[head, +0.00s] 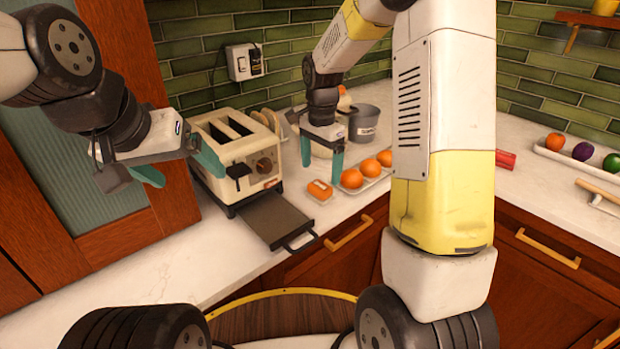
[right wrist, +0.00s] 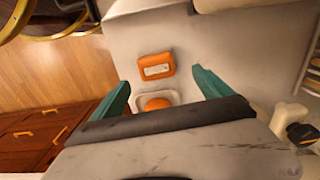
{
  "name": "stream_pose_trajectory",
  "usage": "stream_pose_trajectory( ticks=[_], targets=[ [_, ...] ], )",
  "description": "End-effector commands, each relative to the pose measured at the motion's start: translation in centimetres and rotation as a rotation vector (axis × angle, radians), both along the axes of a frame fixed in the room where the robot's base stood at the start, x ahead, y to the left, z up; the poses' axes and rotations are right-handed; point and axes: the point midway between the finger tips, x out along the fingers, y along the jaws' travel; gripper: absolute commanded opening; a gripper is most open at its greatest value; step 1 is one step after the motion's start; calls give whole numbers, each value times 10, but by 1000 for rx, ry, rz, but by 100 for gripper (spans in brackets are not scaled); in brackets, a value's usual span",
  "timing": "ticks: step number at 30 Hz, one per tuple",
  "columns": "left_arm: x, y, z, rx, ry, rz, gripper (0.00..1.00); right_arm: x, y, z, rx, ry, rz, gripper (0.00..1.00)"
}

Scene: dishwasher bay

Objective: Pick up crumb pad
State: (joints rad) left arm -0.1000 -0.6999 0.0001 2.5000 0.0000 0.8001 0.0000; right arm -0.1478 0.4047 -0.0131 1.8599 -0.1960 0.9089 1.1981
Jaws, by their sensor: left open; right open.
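The crumb pad, a small orange block with a white label (head: 320,190), lies flat on the pale counter, just right of the toaster's pulled-out tray. It also shows in the right wrist view (right wrist: 156,66), beyond and between the fingertips. My right gripper (head: 321,160) is open and points down above the counter, over the area of the pad, with nothing between its fingers. My left gripper (head: 178,170) is open and empty, to the left of the toaster (head: 240,155). The toaster's dark crumb tray (head: 270,218) is pulled out toward the counter's front edge.
A white tray holds several oranges (head: 367,167) close right of the pad; one orange (right wrist: 157,103) shows between the right fingers. A grey pot (head: 364,122) stands behind. The tray's handle (head: 300,241) overhangs the front edge. The counter (head: 150,275) left of it is clear.

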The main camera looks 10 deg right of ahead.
Motion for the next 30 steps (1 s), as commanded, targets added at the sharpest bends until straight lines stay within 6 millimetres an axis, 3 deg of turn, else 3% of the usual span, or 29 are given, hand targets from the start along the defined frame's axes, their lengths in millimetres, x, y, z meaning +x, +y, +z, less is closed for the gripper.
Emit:
stream_pose_trajectory(
  ticks=[12, 22, 30],
  targets=[
    [0, 0, 0, 0, 0, 0, 87, -8, 1, -56, 0, 4, 2, 89],
    [0, 0, 0, 0, 0, 0, 87, -7, 2, -62, 1, -1, 3, 89],
    [0, 0, 0, 0, 0, 0, 87, -7, 2, -62, 1, -1, 3, 36]
  ],
)
